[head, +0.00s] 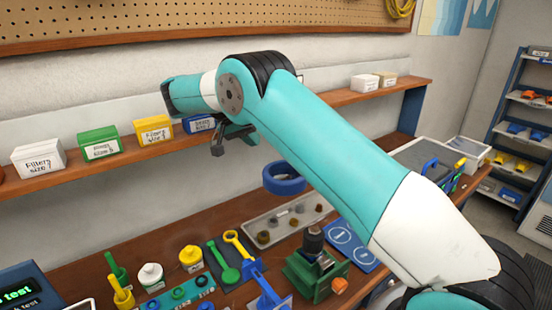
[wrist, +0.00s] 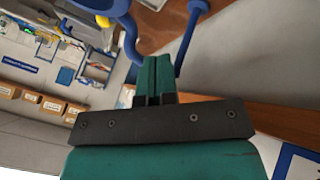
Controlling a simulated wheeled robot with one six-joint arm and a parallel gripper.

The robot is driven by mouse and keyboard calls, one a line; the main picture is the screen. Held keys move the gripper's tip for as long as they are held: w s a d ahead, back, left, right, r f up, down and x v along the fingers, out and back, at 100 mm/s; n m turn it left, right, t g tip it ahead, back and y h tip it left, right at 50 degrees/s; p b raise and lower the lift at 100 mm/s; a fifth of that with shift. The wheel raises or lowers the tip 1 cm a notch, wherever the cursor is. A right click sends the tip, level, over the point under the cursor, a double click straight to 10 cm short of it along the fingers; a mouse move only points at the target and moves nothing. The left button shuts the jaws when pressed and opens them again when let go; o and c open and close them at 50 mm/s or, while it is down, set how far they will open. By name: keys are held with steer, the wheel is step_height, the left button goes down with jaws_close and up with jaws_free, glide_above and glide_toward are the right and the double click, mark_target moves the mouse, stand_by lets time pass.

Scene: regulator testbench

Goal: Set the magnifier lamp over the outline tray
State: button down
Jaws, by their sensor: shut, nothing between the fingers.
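The magnifier lamp shows as a blue ring head (head: 283,178) above the bench, left of my forearm. In the wrist view a blue ring (wrist: 105,8) and a blue rod beside it rise beyond my fingers. My gripper (head: 217,147) is high near the shelf, up and left of the ring; its green fingers (wrist: 154,62) are shut and empty. A blue panel with white circle outlines (head: 345,237) lies right of the ring and looks like the outline tray. My arm hides part of the bench beside it.
A grey parts tray (head: 262,222) lies below the ring. A green fixture (head: 312,270), a blue stand (head: 263,283), bottles and spanners crowd the front bench. The wall shelf (head: 75,167) carries labelled boxes close to my gripper. A storage rack (head: 520,125) stands far right.

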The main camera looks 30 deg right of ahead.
steer(key=s+d+f, duration=0.3)
steer(key=d+f, duration=0.1)
steer(key=d, duration=0.2)
steer(key=shift+f+p, duration=0.15)
steer(key=shift+p, duration=0.2)
steer(key=shift+s+d, duration=0.1)
steer(key=shift+d, duration=0.05)
